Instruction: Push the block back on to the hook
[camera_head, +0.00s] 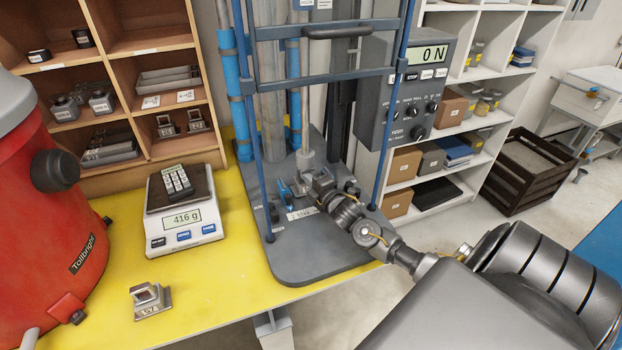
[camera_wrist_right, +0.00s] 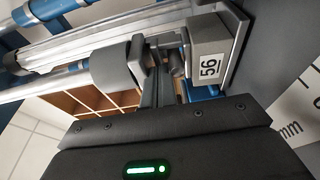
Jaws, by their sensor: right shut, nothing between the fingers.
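In the head view that spot is small and partly hidden by my right gripper. My right gripper (camera_head: 318,187) is inside the blue frame of the test machine, low and close to the rod (camera_head: 306,120). It is shut and empty. In the right wrist view its fingers (camera_wrist_right: 162,82) are beside the block; I cannot tell whether they touch it. I cannot clearly make out the hook. My left gripper is not in view.
A second metal block (camera_head: 150,300) stands on the yellow table (camera_head: 215,285). A scale (camera_head: 183,225) reading 416 g stands behind it. A red vacuum (camera_head: 50,200) is at the left. The blue guard posts (camera_head: 390,130) and control box (camera_head: 412,90) crowd the gripper.

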